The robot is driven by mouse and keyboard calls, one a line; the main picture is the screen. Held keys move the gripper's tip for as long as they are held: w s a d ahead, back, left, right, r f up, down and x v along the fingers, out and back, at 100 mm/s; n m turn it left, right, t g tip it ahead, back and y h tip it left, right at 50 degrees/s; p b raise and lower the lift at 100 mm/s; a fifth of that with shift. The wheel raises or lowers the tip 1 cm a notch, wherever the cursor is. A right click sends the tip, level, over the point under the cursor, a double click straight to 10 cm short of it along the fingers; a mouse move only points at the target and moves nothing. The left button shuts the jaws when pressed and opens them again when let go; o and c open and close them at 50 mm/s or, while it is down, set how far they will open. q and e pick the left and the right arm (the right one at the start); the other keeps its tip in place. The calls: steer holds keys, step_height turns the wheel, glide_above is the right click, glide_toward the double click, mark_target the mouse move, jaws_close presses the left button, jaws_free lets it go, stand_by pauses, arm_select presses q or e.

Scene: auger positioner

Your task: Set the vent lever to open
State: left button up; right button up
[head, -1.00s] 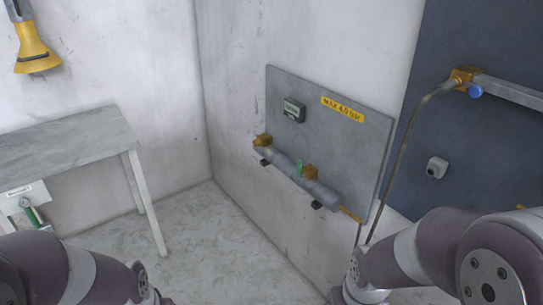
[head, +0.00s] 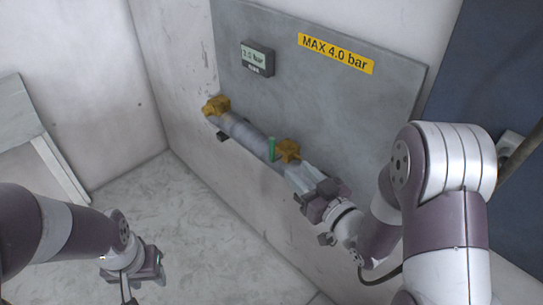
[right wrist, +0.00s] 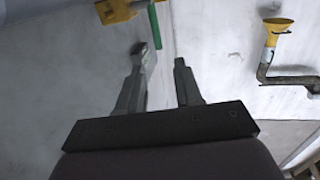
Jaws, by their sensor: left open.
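A short green lever (head: 272,148) stands upright on the grey pipe (head: 243,131) beside a brass fitting (head: 288,150). It is the only lever I see on this pipe, and I read no label on it. The lever also shows at the top of the right wrist view (right wrist: 153,26), beyond the fingertips. My right gripper (head: 308,178) is close to the pipe's right end, just right of the brass fitting. Its two fingers (right wrist: 160,58) are apart with nothing visible between them. My left gripper (head: 140,278) is low at the left, open and away from the pipe.
A grey wall panel (head: 315,95) behind the pipe carries a display (head: 257,58) reading about 2.0 bar and a yellow "MAX 4.0 bar" label (head: 336,53). A second brass fitting (head: 216,105) is at the pipe's left end. A grey table (head: 20,110) stands at the left. The floor between is clear.

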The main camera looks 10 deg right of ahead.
mark_target(274, 144)
steer(key=x, duration=1.2)
steer(key=shift+w+d+r, duration=0.1)
steer(key=shift+w+r, duration=0.05)
steer(key=shift+w, duration=0.2)
steer(key=shift+r, duration=0.1)
steer(key=shift+c, duration=0.3)
jaws_close()
